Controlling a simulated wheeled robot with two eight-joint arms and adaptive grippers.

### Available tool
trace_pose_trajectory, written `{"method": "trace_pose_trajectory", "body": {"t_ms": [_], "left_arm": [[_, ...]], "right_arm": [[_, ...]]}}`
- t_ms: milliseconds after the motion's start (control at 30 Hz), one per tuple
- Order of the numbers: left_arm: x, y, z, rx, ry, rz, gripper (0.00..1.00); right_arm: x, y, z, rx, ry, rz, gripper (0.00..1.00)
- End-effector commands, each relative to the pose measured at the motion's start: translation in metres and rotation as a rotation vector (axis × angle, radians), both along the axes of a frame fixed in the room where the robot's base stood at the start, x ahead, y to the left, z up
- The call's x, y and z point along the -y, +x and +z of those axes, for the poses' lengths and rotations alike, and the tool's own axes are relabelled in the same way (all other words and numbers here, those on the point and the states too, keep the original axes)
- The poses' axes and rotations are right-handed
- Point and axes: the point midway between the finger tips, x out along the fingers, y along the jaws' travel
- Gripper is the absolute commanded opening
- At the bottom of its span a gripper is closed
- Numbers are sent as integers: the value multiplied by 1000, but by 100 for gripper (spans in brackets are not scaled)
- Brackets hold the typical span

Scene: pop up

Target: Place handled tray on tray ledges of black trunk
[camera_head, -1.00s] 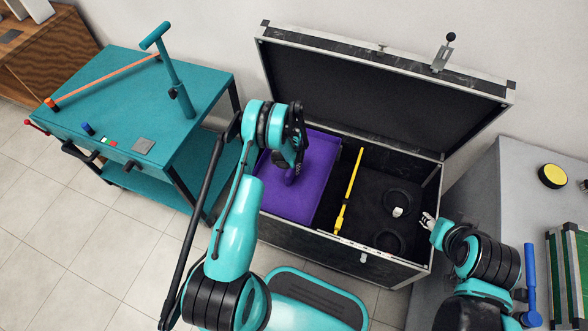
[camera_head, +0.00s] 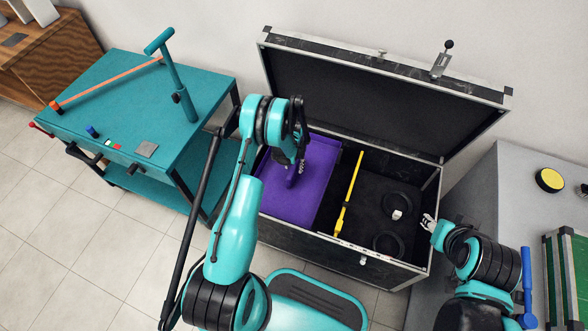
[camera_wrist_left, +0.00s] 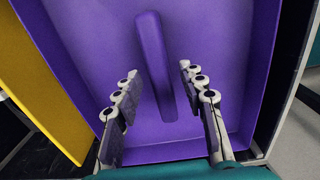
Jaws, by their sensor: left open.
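The purple handled tray (camera_head: 317,197) sits in the left part of the open black trunk (camera_head: 330,254). Its upright handle (camera_wrist_left: 155,60) runs along its middle in the left wrist view. My left gripper (camera_head: 293,177) is over the tray and open. In the left wrist view its fingers (camera_wrist_left: 160,100) stand on either side of the handle's near end, with gaps on both sides. The ledges under the tray are hidden. My right gripper (camera_head: 428,222) is by the trunk's right rim; its fingers are too small to judge.
A yellow bar (camera_head: 349,195) crosses the trunk right of the tray. Black rings (camera_head: 397,202) lie in the right part. The raised lid (camera_head: 380,90) stands behind. A teal cart (camera_head: 125,100) is left, a grey table (camera_head: 510,200) right.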

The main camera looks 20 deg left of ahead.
Motion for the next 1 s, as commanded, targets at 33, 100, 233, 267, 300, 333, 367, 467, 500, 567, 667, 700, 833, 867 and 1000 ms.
{"method": "trace_pose_trajectory", "body": {"t_ms": [33, 100, 233, 267, 300, 333, 367, 467, 500, 567, 667, 700, 833, 867, 1000], "left_arm": [[0, 0, 17, 0, 0, 0, 41], [0, 0, 32, 0, 0, 0, 41], [0, 0, 55, 0, 0, 0, 41], [0, 0, 60, 0, 0, 0, 41], [0, 0, 64, 0, 0, 0, 41], [0, 0, 67, 0, 0, 0, 41], [0, 0, 70, 0, 0, 0, 41], [1, 1, 80, 4, 1, -1, 41], [2, 1, 88, 10, 2, -2, 41], [5, 3, 106, 23, 4, -4, 41], [12, 4, 152, 63, 11, -7, 41], [16, 3, 175, 83, 14, -9, 41], [31, -9, 246, 155, 23, -17, 41], [34, -14, 261, 172, 25, -18, 41], [51, -42, 325, 250, 31, -25, 41]], "right_arm": [[0, 0, 9, 0, 0, 0, 40], [0, 0, 14, 0, 0, 0, 40], [0, 0, 21, 0, 0, 0, 40], [0, 0, 23, 0, 0, 0, 40], [0, 0, 24, 0, 0, 0, 40], [0, 0, 25, 0, 0, 0, 40], [0, 0, 25, 0, 0, 0, 40], [0, 0, 26, 0, 0, 0, 40], [0, 0, 26, 0, 0, 0, 40], [0, 0, 26, 0, 0, 0, 40], [0, 0, 26, 0, 0, 0, 40], [0, 0, 26, 0, 0, 0, 40], [0, 0, 26, 0, 0, 0, 40], [0, 0, 26, 0, 0, 0, 40], [0, 0, 26, 0, 0, 0, 40]]}}
